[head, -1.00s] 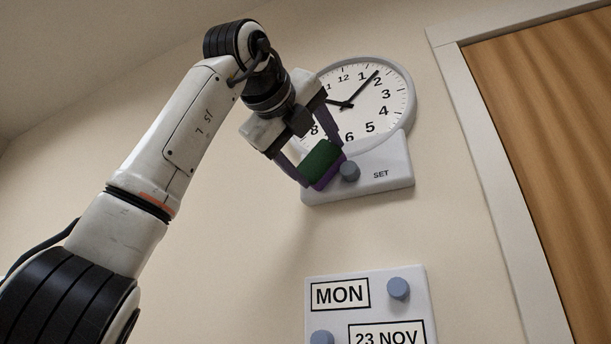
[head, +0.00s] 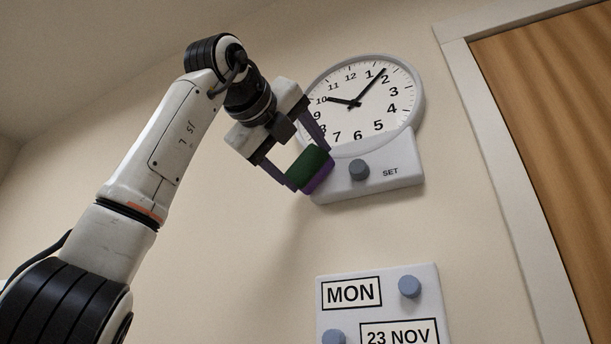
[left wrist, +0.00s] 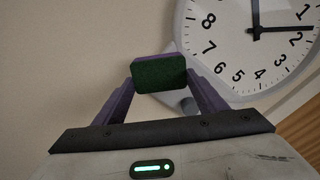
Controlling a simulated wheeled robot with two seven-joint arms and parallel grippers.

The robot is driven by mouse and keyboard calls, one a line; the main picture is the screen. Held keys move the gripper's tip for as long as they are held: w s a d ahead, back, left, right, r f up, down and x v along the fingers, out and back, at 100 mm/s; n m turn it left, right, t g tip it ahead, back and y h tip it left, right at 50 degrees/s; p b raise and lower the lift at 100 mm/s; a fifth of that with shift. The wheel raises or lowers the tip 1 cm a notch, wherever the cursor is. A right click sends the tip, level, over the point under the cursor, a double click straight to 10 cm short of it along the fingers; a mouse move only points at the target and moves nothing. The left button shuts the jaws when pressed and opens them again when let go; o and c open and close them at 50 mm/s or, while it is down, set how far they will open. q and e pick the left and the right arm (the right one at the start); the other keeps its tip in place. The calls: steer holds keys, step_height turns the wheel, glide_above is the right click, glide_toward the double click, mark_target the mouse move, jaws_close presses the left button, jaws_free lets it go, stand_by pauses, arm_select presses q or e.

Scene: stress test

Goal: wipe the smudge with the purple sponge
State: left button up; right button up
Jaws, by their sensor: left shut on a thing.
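The purple sponge (head: 320,176) has a dark green layer on the side toward my gripper. My left gripper (head: 306,170) is shut on the sponge and holds it in front of the wall, by the lower left of the clock's panel. In the left wrist view the green face of the sponge (left wrist: 160,74) sits between the two purple-grey fingers. I cannot tell whether the sponge touches the wall or panel. No smudge shows in either view. My right gripper is not in view.
A wall clock (head: 365,100) has a grey panel with a round knob (head: 359,170) marked SET, close right of the sponge. Below hangs a date board (head: 390,302) with knobs. A wooden door (head: 555,130) with a pale frame is at right. The wall left of the date board is bare.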

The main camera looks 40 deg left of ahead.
arm_select(q)
steer(key=b+v, duration=0.1)
steer(key=v, duration=0.5)
stand_by(0.4)
steer(key=v, duration=0.3)
steer(key=shift+w, duration=0.15)
stand_by(0.6)
steer(key=shift+p+x, duration=0.5)
steer(key=shift+x, duration=2.6)
steer(key=shift+w+a, duration=0.15)
steer(key=shift+w, duration=0.15)
steer(key=shift+x, duration=0.95)
